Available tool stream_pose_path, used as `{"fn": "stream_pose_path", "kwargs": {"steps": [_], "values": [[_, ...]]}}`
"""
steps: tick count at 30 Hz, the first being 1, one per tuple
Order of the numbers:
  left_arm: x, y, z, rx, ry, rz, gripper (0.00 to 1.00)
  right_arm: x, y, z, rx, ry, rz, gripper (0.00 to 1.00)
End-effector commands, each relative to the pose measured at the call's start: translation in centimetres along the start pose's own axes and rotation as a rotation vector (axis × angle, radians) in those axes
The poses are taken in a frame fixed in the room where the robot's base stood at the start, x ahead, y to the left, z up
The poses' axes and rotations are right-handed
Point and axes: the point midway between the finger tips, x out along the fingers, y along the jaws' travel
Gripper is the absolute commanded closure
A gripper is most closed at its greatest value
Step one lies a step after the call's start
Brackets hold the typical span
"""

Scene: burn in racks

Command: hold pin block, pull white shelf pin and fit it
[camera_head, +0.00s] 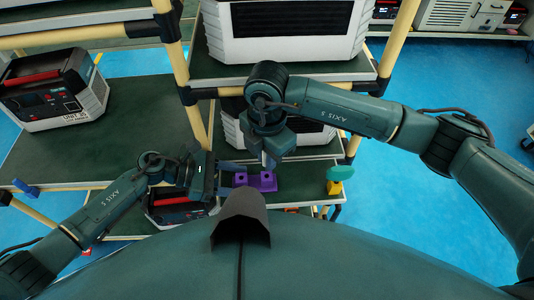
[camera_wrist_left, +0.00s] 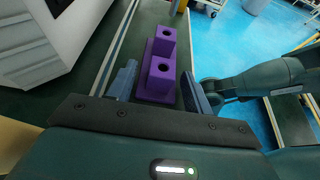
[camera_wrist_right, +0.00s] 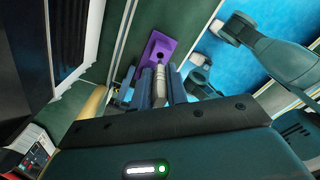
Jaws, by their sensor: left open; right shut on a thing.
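The purple pin block (camera_head: 255,183) lies on the dark green shelf in front of me. The left wrist view shows the block (camera_wrist_left: 158,75) with two dark, empty-looking holes. My left gripper (camera_head: 228,178) is open; in its wrist view the block stands between the two spread fingers (camera_wrist_left: 160,90), with a gap visible on the right side. My right gripper (camera_head: 268,158) is shut on the white shelf pin (camera_wrist_right: 160,84), which looks light grey. It holds the pin just above the block, near the right hole in the head view. I cannot tell whether the pin's tip touches the block.
A large white-and-black unit (camera_head: 290,30) stands on the shelf behind. Yellow rack posts (camera_head: 172,50) rise on both sides. A yellow piece with a green top (camera_head: 335,182) sits right of the block. A boxed unit with a red handle (camera_head: 55,88) stands at left.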

Motion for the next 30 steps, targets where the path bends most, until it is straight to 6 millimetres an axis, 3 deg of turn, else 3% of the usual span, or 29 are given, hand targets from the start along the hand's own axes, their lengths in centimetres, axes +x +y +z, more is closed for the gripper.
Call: {"fn": "stream_pose_path", "kwargs": {"steps": [7, 21, 30], "values": [[-1.7, 0.0, -0.1, 0.000, 0.003, 0.002, 0.49, 0.0, 0.0, 0.0, 0.000, 0.000, 0.000, 1.00], [-10.7, 0.0, -0.1, 0.000, 0.003, 0.000, 0.49, 0.0, 0.0, 0.0, 0.000, 0.000, 0.000, 1.00], [-12.1, 0.0, 0.0, 0.000, 0.000, -0.001, 0.49, 0.0, 0.0, 0.0, 0.000, 0.000, 0.000, 1.00]]}}
